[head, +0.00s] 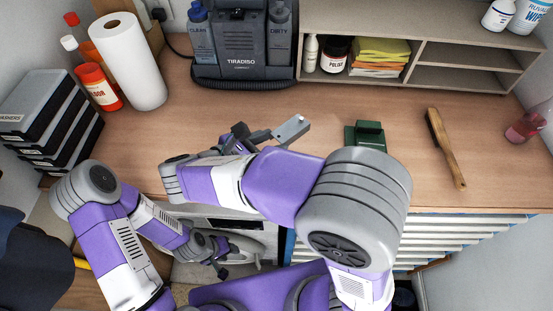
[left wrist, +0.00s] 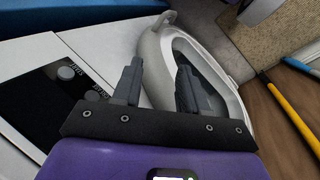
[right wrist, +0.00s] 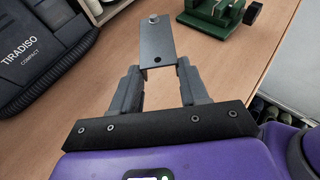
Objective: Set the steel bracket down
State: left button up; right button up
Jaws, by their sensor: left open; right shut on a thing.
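The steel bracket (head: 291,129) is a grey angled metal plate with a hole and a bolt-like stud near its far end. It also shows in the right wrist view (right wrist: 168,40). My right gripper (head: 247,138) is shut on its near end, over the wooden worktop (head: 220,110). I cannot tell whether the bracket touches the worktop. My left gripper (head: 222,262) is open and low in front of the worktop.
A green vise-like tool (head: 365,134) stands right of the bracket, and a brush (head: 444,145) lies farther right. A dark TIRADISO machine (head: 240,50) and a shelf (head: 400,20) stand behind. Black cases (head: 50,120) and a paper roll (head: 130,60) are left. Worktop between vise and brush is clear.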

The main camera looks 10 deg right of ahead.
notch_tip(320, 180, down, 8)
jog(key=shift+r+b, duration=0.15)
jog(key=shift+b, duration=0.95)
jog(key=shift+r, duration=0.1)
jog(key=shift+s+f, duration=0.15)
jog(key=shift+f, duration=0.6)
jog(key=o, duration=1.2)
jog(key=shift+a+f, duration=0.1)
jog(key=shift+r, duration=0.35)
jog(key=p+v, duration=0.1)
jog(key=v, duration=0.2)
jog(key=r+v, duration=0.1)
jog(key=v, duration=0.3)
jog(key=shift+a+r+p, duration=0.1)
jog(key=shift+a+p, duration=0.05)
jog(key=shift+p, duration=0.2)
